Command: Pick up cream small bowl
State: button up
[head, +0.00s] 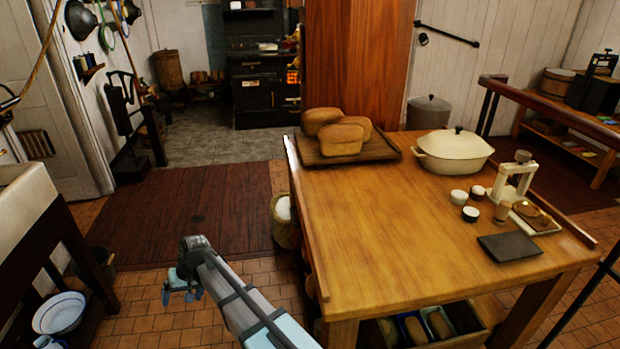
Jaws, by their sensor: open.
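A cream small bowl (458,196) stands upright on the wooden table (400,240), toward its right side. Two small dark cups with white tops stand close by, one behind it to the right (477,191) and one in front of it (470,214). My gripper (180,290) is open and empty at the lower left, over the tiled floor. It is well to the left of the table and far from the bowl.
A wooden tray (390,155) with loaves and a lidded cream pot (453,150) stand at the back of the table. The table's middle is clear.

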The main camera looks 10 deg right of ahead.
jog(key=w+d+r+m+y, duration=0.2)
jog(key=w+d+r+m, duration=0.4)
jog(key=d, duration=0.5)
jog(key=w+d+r+m+y, duration=0.25)
jog(key=w+d+r, duration=0.45)
jog(key=d, duration=0.4)
jog(key=w+d+r+m+t+y, duration=0.1)
jog(key=w+d+r+m, duration=0.1)
jog(key=d+r, duration=0.35)
jog(key=w+d+r+m, duration=0.1)
jog(key=d+r+m, duration=0.15)
jog(key=d, duration=0.65)
jog(key=w+d+r+m+t+y, duration=0.1)
jog(key=w+d+r+m, duration=0.15)
jog(key=d, duration=0.55)
jog(key=w+d+r+m+h, duration=0.15)
jog(key=d+m+h, duration=0.35)
jog(key=d, duration=2.6)
jog(key=m+g+h, duration=0.2)
jog(key=h, duration=0.4)
send_over(460, 193)
jog(key=f, duration=0.4)
jog(key=shift+s+f, duration=0.35)
jog(key=shift+w+f, duration=0.15)
jog(key=shift+f, duration=1.2)
jog(key=shift+w+f, duration=0.15)
jog(key=shift+f, duration=1.2)
